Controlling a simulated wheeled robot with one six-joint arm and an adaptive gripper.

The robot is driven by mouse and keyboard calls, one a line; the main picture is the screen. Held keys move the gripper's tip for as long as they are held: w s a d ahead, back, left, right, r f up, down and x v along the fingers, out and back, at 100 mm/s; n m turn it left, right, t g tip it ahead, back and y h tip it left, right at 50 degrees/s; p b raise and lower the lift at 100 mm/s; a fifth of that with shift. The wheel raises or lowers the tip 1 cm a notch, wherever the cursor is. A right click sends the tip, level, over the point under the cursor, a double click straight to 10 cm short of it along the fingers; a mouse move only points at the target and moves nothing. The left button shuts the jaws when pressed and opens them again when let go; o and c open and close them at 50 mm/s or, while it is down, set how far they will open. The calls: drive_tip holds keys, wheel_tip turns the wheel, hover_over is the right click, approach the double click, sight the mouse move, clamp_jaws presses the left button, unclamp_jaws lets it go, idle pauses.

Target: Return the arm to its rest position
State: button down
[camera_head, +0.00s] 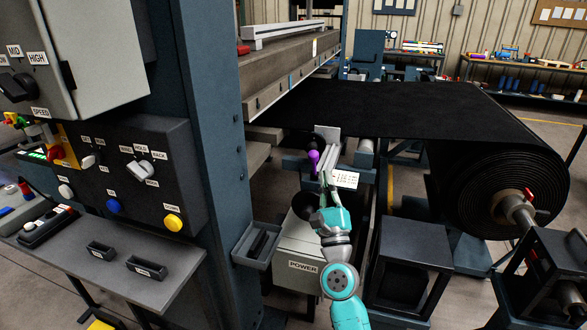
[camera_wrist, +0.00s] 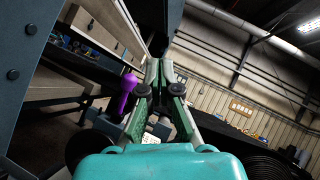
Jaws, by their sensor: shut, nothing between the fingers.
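My arm is teal and reaches up from the bottom of the head view. My gripper (camera_head: 324,181) is raised in front of the press, above the grey box labelled POWER (camera_head: 304,265). In the wrist view my gripper (camera_wrist: 158,64) shows its green-grey fingers closed together at the tips, with nothing between them. A purple-handled lever (camera_head: 313,158) stands just left of the fingers. It also shows in the wrist view (camera_wrist: 127,92), left of the fingers and apparently apart from them.
The blue press column (camera_head: 214,130) and control panel (camera_head: 133,172) stand to the left. A black belt (camera_head: 380,108) runs from the press to a large roll (camera_head: 500,190) at right. A grey tray (camera_head: 257,244) and a dark box (camera_head: 412,262) flank the arm.

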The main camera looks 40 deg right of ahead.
drive_tip(key=s+a+f+n+g+y, duration=0.1)
drive_tip(key=s+a+f+n+y, duration=0.2)
drive_tip(key=s+a+f+n, duration=0.55)
drive_tip(key=s+a+f+n+g+y, duration=0.1)
drive_tip(key=s+a+f+n+y, duration=0.2)
drive_tip(key=s+a+f+n, duration=0.6)
drive_tip(key=s+a+f+n+g+y, duration=0.1)
drive_tip(key=s+a+f+n+y, duration=0.1)
drive_tip(key=s+n, duration=0.3)
drive_tip(key=s+a+f+n+g+y, duration=0.2)
drive_tip(key=s+n, duration=0.4)
drive_tip(key=s, duration=0.6)
drive_tip(key=s+a+f+n+g+y, duration=0.1)
drive_tip(key=s+a+f+n+g, duration=0.1)
drive_tip(key=s+n, duration=0.4)
drive_tip(key=s+f, duration=0.1)
drive_tip(key=s, duration=0.1)
drive_tip(key=shift+s+y, duration=0.4)
